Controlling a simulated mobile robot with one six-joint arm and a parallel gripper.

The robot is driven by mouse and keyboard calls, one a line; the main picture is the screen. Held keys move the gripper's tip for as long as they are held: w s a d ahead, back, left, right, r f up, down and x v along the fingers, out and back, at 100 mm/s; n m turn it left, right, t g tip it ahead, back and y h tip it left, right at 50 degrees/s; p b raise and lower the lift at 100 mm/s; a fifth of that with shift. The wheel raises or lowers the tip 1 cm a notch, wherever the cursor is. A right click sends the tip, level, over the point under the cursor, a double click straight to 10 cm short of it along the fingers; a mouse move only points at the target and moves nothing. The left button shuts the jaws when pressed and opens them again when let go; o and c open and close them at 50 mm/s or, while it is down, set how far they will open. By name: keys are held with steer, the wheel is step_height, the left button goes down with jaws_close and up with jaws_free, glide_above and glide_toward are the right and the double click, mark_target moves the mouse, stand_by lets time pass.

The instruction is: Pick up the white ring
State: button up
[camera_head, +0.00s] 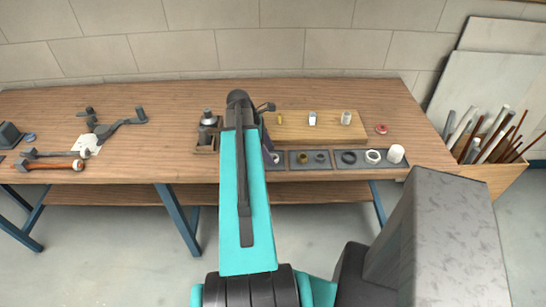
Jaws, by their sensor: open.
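The white ring (373,156) lies flat on a dark grey strip tray (334,162) near the front edge of the wooden bench, at the right. A black ring (348,157) lies just left of it, and a white cylinder (396,153) stands just right of it, both apart from it. My teal arm reaches forward over the bench, left of the ring. My gripper is hidden behind the arm, so I cannot see its fingers. Nothing covers the white ring.
A wooden block (315,126) with small fittings stands behind the tray. A red ring (381,129) lies right of the block. Tools and pipe parts lie at the bench's left. A crate (497,181) of pipes stands at the right.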

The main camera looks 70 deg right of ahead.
steer(key=shift+x, duration=0.85)
steer(key=c, duration=1.1)
steer(key=shift+r, duration=0.2)
step_height(320, 180, up, 10)
steer(key=b, duration=0.2)
steer(key=shift+f, duration=0.2)
steer(key=shift+w, duration=0.1)
stand_by(0.3)
